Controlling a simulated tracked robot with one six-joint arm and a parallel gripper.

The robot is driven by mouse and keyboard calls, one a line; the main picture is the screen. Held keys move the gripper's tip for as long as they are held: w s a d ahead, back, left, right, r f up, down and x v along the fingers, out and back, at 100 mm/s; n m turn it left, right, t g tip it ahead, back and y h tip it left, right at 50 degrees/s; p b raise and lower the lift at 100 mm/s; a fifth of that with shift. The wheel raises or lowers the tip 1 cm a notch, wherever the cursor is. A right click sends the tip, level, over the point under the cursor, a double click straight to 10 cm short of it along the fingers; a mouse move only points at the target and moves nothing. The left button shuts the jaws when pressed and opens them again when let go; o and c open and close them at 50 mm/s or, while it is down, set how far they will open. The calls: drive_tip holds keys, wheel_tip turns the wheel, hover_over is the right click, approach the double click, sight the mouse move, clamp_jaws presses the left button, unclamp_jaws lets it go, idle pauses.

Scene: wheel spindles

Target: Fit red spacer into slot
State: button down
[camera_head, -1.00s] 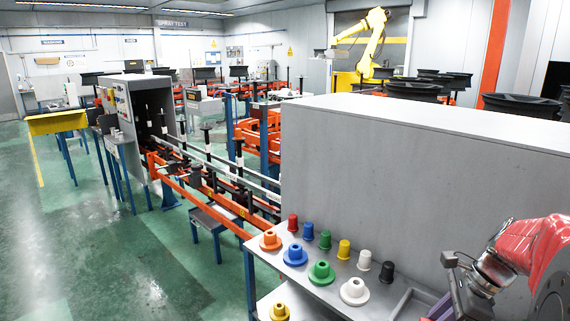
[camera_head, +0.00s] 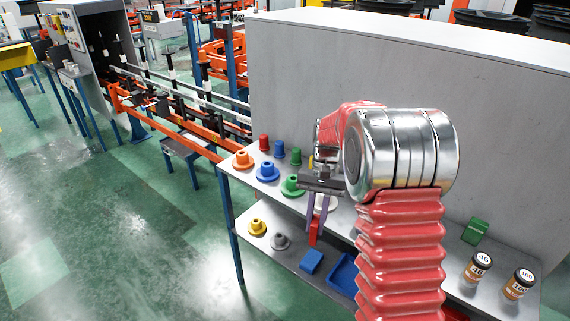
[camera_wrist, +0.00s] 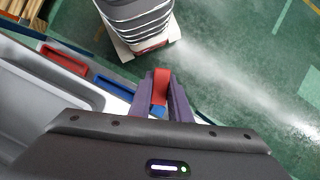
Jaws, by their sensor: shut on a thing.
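The red spacer (camera_head: 314,230) is a small block held between the purple fingers of my gripper (camera_head: 316,216). My gripper is shut on it above the front part of the two-level bench, and the spacer hangs below the fingertips. In the wrist view the red spacer (camera_wrist: 161,84) stands out between the two fingers (camera_wrist: 162,100). A blue patch shows just below it there; I cannot tell whether they touch. I cannot make out the slot in either view, and my arm hides part of the bench top.
A blue block (camera_head: 311,261) and a blue tray (camera_head: 343,274) lie on the lower shelf (camera_head: 290,258). Coloured flanged pieces and cups stand on the upper left bench top. A green block (camera_head: 475,231) and two labelled jars (camera_head: 478,266) stand at the right. A grey wall (camera_head: 330,75) rises behind.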

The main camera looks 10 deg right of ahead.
drive_tip(key=w+a+f+n+h, duration=0.2)
drive_tip(key=w+a+f+n, duration=0.1)
drive_tip(key=a+n, duration=0.3)
drive_tip(key=shift+w+a+f+g, duration=0.25)
drive_tip(key=shift+a+f+g, duration=0.25)
drive_tip(key=shift+a, duration=0.4)
drive_tip(key=shift+s+f, duration=0.1)
